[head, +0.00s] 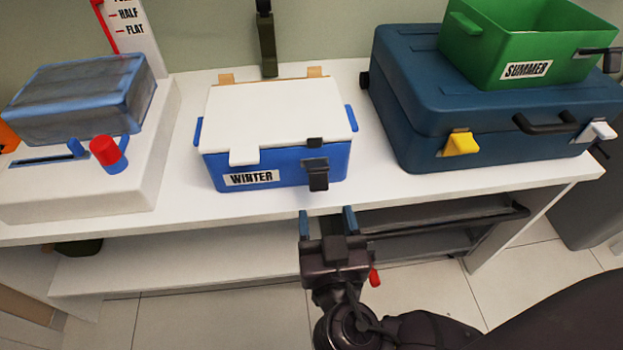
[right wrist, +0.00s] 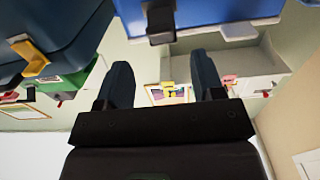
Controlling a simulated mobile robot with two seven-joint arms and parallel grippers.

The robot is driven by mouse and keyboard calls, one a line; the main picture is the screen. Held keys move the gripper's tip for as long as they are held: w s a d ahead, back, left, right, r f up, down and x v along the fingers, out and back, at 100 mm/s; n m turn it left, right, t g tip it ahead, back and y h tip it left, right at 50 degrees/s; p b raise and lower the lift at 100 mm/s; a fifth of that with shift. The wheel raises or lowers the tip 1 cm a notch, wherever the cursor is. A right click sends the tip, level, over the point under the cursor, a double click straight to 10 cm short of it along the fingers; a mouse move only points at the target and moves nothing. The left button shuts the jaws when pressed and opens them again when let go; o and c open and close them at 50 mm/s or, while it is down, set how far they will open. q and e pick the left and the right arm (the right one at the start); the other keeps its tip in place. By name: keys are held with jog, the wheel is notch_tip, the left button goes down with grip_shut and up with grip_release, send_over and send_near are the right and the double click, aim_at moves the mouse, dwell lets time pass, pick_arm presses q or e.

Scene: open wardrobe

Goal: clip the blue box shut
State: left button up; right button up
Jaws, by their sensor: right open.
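The blue box (head: 205,172) with the "WINTER" label stands on the white shelf, its white lid (head: 280,108) lying down on top. A white clip (head: 244,157) at its front left hangs from the lid over the rim. At the front right a black clip (head: 317,176) on the box wall juts outward and down, apart from the small black catch (head: 315,143) on the lid edge. The box (right wrist: 205,12) and black clip (right wrist: 161,22) also show in the right wrist view. My right gripper (head: 328,215) is open and empty, in front of and below the black clip. My left gripper is out of view.
A dark blue suitcase (head: 400,100) with a yellow clip (head: 460,143) and a green "SUMMER" bin (head: 480,60) on top stands right. A white stand (head: 60,190) with a grey-blue bundle and red knob (head: 104,151) stands left. The shelf's front edge lies near my gripper.

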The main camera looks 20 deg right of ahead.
aim_at(320, 188)
jog(key=x, duration=0.6)
jog(key=shift+w+f+b, duration=0.1)
jog(key=shift+w+b, duration=0.15)
jog(key=shift+b, duration=0.05)
jog(key=shift+x, duration=0.8)
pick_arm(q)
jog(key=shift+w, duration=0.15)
